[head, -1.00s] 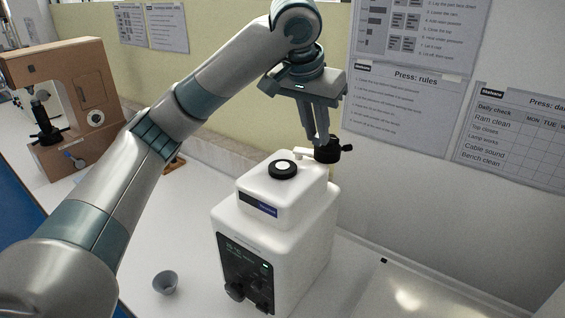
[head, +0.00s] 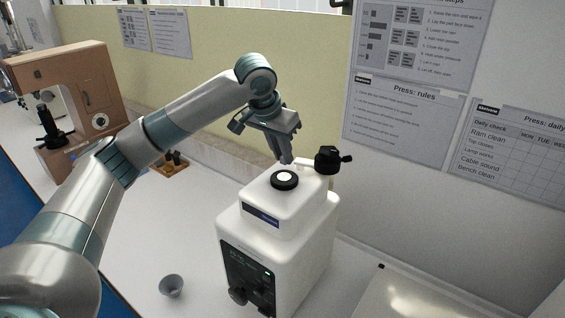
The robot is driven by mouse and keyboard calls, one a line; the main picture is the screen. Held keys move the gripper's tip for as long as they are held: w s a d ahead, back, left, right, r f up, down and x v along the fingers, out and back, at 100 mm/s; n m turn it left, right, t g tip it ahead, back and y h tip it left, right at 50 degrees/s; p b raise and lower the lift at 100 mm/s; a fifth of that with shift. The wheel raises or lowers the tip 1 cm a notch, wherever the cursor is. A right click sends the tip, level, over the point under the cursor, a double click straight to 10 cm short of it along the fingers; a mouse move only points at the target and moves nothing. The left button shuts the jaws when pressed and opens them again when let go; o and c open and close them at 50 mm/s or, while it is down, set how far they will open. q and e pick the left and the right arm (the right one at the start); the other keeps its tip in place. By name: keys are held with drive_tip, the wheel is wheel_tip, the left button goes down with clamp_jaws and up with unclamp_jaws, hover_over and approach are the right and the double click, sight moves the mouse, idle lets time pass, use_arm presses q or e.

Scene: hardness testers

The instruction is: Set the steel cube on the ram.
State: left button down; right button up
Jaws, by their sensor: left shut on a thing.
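The ram is a pale disc in a black ring (head: 285,179) on top of the white press (head: 280,235). My left gripper (head: 286,159) is just above it, pointing down, with a small gap showing between fingertips and disc. Its fingers are close together, shut on a small grey thing that I take for the steel cube; it hardly stands out from the fingers. No other cube shows. The press's black top (head: 328,160) with its side knob stands to the right of the ram, clear of it. My right gripper is not in view.
A small grey cup (head: 171,286) stands on the bench left of the press. A wooden tray (head: 170,166) lies behind my left arm. A wood-coloured machine (head: 75,95) stands at the far left. The wall with posters is close behind.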

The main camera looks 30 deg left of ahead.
use_arm(q)
drive_tip(key=shift+f, duration=0.1)
drive_tip(key=shift+f+p, duration=0.25)
drive_tip(key=shift+p, duration=0.15)
wheel_tip(320, 180, down, 3)
drive_tip(key=shift+r+p, duration=0.15)
drive_tip(key=shift+p, duration=0.7)
drive_tip(key=shift+f, duration=0.3)
drive_tip(key=shift+f, duration=0.1)
drive_tip(key=c, duration=1.7)
unclamp_jaws()
